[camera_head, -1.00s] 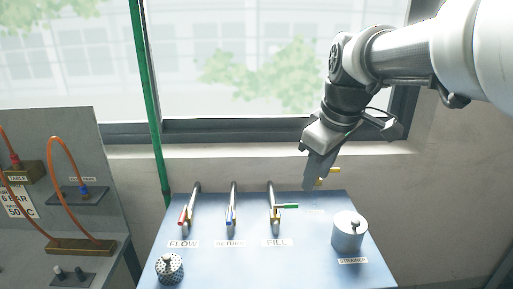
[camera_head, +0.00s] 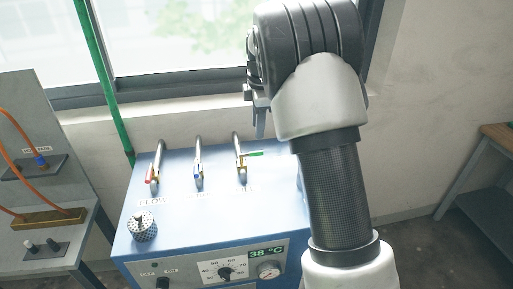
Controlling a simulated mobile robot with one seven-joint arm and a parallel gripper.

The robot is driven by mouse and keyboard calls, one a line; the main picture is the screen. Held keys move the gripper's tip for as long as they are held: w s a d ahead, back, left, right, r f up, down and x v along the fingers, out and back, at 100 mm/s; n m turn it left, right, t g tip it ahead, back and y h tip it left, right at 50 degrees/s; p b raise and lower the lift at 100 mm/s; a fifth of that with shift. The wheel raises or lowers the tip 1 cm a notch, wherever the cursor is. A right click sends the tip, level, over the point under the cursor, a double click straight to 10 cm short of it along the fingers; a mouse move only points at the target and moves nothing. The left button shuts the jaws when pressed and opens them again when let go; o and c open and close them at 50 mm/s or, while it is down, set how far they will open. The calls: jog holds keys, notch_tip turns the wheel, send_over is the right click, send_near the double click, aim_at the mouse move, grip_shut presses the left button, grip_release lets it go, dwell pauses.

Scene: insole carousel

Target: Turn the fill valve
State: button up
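The fill valve (camera_head: 241,166) is the rightmost of three pipe valves on top of the blue machine. Its green lever (camera_head: 252,153) points to the right, across its pipe. My gripper (camera_head: 259,128) hangs pointing down, just above and behind the green lever, and looks apart from it. My arm hides much of the gripper, so its opening does not show. The FILL label is hard to read in this view.
The flow valve (camera_head: 153,175) with a red lever and the return valve (camera_head: 198,172) with a blue lever stand to the left. A perforated cup (camera_head: 144,226) sits at front left. A green pole (camera_head: 104,80) rises behind. My arm covers the machine's right side.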

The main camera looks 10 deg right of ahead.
aim_at(256, 152)
jog(key=f, duration=0.3)
jog(key=w+f, duration=0.1)
jog(key=f, duration=0.3)
jog(key=w+f, duration=0.1)
jog(key=f, duration=0.2)
jog(key=shift+w+f+p, duration=0.1)
jog(key=shift+f+p, duration=0.25)
grip_shut()
